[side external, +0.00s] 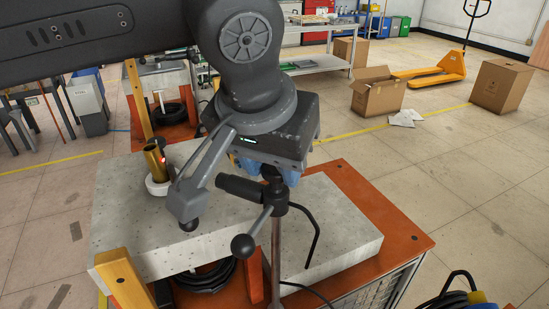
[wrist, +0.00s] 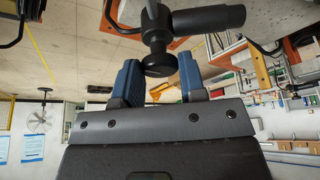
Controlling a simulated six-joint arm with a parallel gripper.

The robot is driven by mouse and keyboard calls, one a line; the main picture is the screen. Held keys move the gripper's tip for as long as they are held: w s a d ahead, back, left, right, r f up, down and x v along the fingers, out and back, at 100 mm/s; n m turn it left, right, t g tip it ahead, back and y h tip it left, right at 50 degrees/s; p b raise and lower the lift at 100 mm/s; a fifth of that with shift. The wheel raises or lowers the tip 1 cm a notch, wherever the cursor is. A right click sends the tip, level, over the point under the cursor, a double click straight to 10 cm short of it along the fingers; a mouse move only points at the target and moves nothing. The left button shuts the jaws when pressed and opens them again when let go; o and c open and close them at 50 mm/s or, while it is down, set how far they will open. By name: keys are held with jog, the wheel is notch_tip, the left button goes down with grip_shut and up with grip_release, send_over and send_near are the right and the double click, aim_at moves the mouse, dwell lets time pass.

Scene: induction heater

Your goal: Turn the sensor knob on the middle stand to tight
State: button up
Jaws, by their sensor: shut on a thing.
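The middle stand (side external: 276,255) is a thin upright pole with a black clamp head. A black cylindrical sensor (side external: 240,187) points left from the head, and a lever with a ball end hangs below it. The sensor also shows in the wrist view (wrist: 208,18). The round black sensor knob (wrist: 159,65) sits between the blue fingers of my gripper (wrist: 158,78). My gripper (side external: 273,172) points down over the top of the stand and is shut on the knob. In the side view its fingers largely hide the knob.
A brass cylinder (side external: 154,158) stands in a white ring on the pale perforated slab (side external: 125,215). The slab lies on an orange bench (side external: 375,205). A black cable curves beside the stand. Cardboard boxes (side external: 377,92) and a yellow pallet truck (side external: 430,72) are far behind.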

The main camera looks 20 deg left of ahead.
jog(key=m+h, duration=0.1)
jog(key=m, duration=0.2)
jog(key=shift+a+r+m, duration=0.1)
jog(key=shift+a+m, duration=0.05)
jog(key=shift+m, duration=0.25)
jog(key=m+g+h, duration=0.1)
jog(key=m+h, duration=0.1)
jog(key=m, duration=0.2)
jog(key=shift+w+a+m, duration=0.1)
jog(key=shift+m, duration=0.2)
jog(key=m+g, duration=0.1)
jog(key=m, duration=0.1)
jog(key=m+g, duration=0.1)
jog(key=m, duration=0.1)
jog(key=shift+w+h, duration=0.15)
jog(key=shift+h, duration=0.25)
jog(key=shift+m+g, duration=0.8)
jog(key=shift+m, duration=1.6)
jog(key=o, duration=0.9)
